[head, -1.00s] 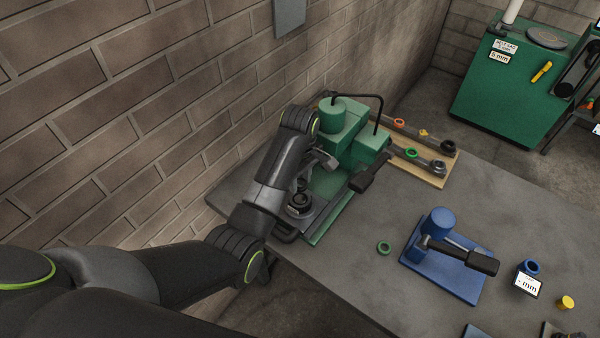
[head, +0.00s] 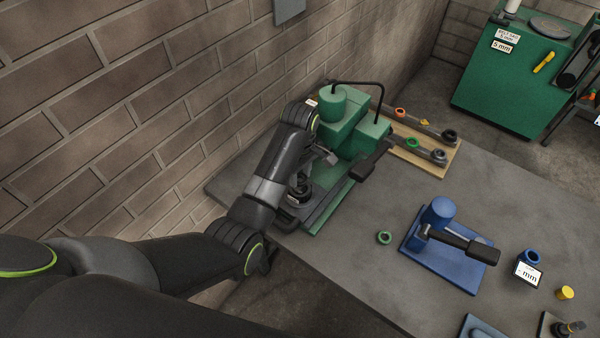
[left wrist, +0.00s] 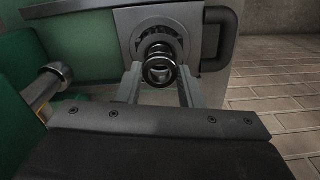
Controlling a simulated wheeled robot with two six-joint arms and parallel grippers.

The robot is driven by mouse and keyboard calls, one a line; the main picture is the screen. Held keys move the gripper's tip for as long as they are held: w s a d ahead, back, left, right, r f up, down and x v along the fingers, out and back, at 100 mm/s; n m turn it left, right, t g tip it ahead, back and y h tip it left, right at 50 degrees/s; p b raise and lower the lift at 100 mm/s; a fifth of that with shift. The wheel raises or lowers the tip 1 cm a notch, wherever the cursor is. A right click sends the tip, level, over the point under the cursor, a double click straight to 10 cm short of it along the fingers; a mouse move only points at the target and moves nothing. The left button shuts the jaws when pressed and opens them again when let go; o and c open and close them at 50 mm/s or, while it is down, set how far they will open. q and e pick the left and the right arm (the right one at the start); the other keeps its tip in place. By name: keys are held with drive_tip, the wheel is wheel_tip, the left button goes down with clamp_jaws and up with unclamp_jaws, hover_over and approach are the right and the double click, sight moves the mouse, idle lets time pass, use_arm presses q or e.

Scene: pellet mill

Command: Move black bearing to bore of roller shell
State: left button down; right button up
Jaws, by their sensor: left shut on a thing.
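My left gripper (left wrist: 160,82) is shut on the black bearing (left wrist: 160,73), a shiny dark ring between its fingertips in the left wrist view. Just beyond it is the grey roller shell (left wrist: 140,27) with its round bore. The bearing overlaps the bore's lower part in this view; I cannot tell how deep it sits or whether it touches. In the head view my left gripper (head: 311,172) is over the near end of the green press, and the dark ring below it is partly hidden by my arm. My right gripper is not in view.
The green press (head: 350,130) with its black-ended lever (head: 372,160) stands right beside my left gripper. A wooden board (head: 432,165) with shafts and rings lies behind it. A green ring (head: 384,238) and a blue press (head: 440,250) are to the right. Bare table lies between them.

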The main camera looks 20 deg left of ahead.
sight(300, 181)
use_arm(q)
drive_tip(key=shift+f, duration=0.1)
drive_tip(key=shift+f, duration=0.35)
drive_tip(key=shift+f, duration=0.15)
idle(0.3)
drive_tip(key=shift+f, duration=0.55)
drive_tip(key=shift+f, duration=0.15)
drive_tip(key=shift+f, duration=0.35)
